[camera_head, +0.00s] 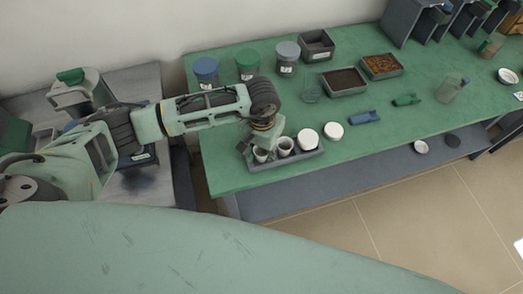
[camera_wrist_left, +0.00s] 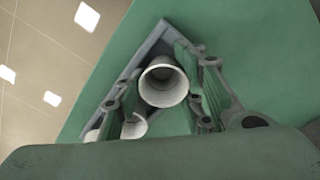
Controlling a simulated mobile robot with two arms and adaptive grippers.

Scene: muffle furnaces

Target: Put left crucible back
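My left gripper (camera_head: 256,148) points down at the left end of a grey tray (camera_head: 312,160) near the front edge of the green table. In the left wrist view a white, empty crucible (camera_wrist_left: 163,85) stands between its two fingers (camera_wrist_left: 160,75). The fingers lie close against both sides, and the gripper looks shut on it. The head view shows this crucible (camera_head: 261,155) partly hidden by the gripper. A second white crucible (camera_head: 285,145) stands beside it in the tray. Whether the held crucible touches the tray floor cannot be told. My right gripper is not in view.
Two white round pieces (camera_head: 307,138) (camera_head: 333,131) lie to the right of the crucibles. A blue holder (camera_head: 364,118) and a green holder (camera_head: 406,100) lie farther right. Several lidded jars (camera_head: 287,60) and open boxes (camera_head: 345,81) stand behind.

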